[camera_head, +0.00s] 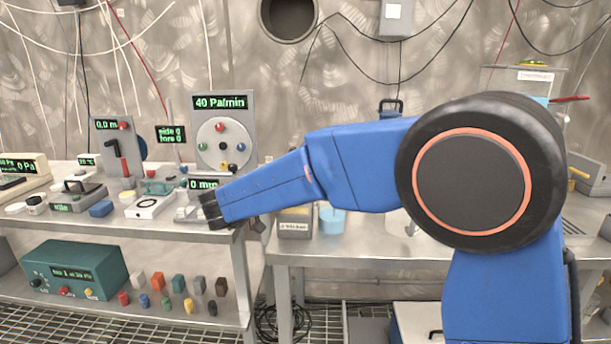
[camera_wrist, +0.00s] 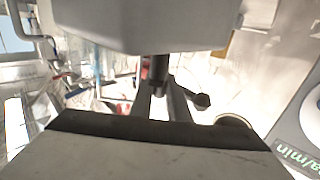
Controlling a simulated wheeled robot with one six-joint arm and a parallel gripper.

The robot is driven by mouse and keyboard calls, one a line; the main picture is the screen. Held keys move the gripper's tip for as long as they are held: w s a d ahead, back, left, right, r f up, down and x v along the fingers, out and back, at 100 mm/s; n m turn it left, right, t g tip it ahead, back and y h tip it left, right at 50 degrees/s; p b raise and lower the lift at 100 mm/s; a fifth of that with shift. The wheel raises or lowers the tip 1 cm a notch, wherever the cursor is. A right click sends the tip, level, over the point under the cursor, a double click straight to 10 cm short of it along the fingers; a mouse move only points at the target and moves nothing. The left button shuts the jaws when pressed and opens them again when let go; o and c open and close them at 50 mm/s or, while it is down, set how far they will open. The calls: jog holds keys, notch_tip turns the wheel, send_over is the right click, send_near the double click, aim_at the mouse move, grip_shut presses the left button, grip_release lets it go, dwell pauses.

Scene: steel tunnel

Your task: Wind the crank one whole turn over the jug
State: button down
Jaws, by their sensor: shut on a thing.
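My gripper (camera_head: 208,212) is at the front edge of the left bench, low in front of the panel with the "0 mm" display. In the wrist view, the dark fingers of my gripper (camera_wrist: 160,88) are closed around a short dark upright stub, apparently the crank's handle (camera_wrist: 159,67). A large pale grey block stands just beyond it and fills the top of that view. The rest of the crank is hidden by my gripper and that block. I cannot make out the jug for certain in either view.
A light-blue cup (camera_head: 332,220) and a labelled box (camera_head: 295,222) stand on the right bench, behind my arm. The left bench is crowded with instruments, including a tall panel (camera_head: 224,140) reading "40 Pa/min". A teal box (camera_head: 75,275) and several small blocks sit on the shelf below.

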jog(key=c, duration=1.7)
grip_release()
